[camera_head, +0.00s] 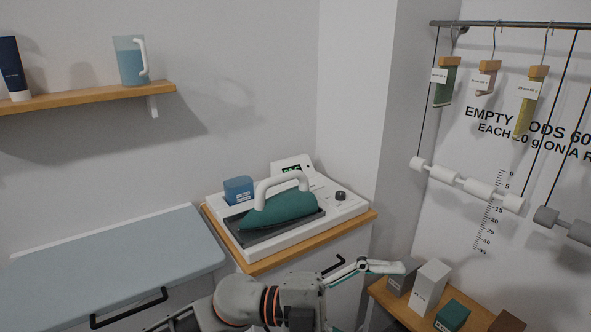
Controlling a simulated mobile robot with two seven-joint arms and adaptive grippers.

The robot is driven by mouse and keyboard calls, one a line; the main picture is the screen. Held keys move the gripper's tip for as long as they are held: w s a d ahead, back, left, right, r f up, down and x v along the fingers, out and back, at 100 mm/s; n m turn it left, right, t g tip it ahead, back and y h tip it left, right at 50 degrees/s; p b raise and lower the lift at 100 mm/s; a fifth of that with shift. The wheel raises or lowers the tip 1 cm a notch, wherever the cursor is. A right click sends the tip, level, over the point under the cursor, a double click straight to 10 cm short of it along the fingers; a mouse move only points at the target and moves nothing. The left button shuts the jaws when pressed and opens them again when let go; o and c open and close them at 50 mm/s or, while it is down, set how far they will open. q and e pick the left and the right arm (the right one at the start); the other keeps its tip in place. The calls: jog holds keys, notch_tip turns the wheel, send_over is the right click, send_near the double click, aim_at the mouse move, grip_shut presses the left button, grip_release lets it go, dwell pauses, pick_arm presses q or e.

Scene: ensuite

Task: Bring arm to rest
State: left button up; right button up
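One of my arms comes in at the bottom, from left of the middle. I take it as my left arm. Its gripper (385,267) points right, in front of the cabinet and just above the left end of a small wooden shelf. It is seen edge-on, so I cannot tell whether its fingers are apart. I see nothing held in it. My other gripper is not in view. A teal iron (280,209) with a white handle rests on a white station (345,208) with a display and a dark knob.
A blue box (238,189) stands beside the iron. A grey-blue padded board (110,265) lies at left. Several blocks, one white (430,287), stand on the small wooden shelf (385,298). Tagged hangers (535,85) and white rollers (478,188) hang at right. A wall shelf (85,99) holds a jug (128,65).

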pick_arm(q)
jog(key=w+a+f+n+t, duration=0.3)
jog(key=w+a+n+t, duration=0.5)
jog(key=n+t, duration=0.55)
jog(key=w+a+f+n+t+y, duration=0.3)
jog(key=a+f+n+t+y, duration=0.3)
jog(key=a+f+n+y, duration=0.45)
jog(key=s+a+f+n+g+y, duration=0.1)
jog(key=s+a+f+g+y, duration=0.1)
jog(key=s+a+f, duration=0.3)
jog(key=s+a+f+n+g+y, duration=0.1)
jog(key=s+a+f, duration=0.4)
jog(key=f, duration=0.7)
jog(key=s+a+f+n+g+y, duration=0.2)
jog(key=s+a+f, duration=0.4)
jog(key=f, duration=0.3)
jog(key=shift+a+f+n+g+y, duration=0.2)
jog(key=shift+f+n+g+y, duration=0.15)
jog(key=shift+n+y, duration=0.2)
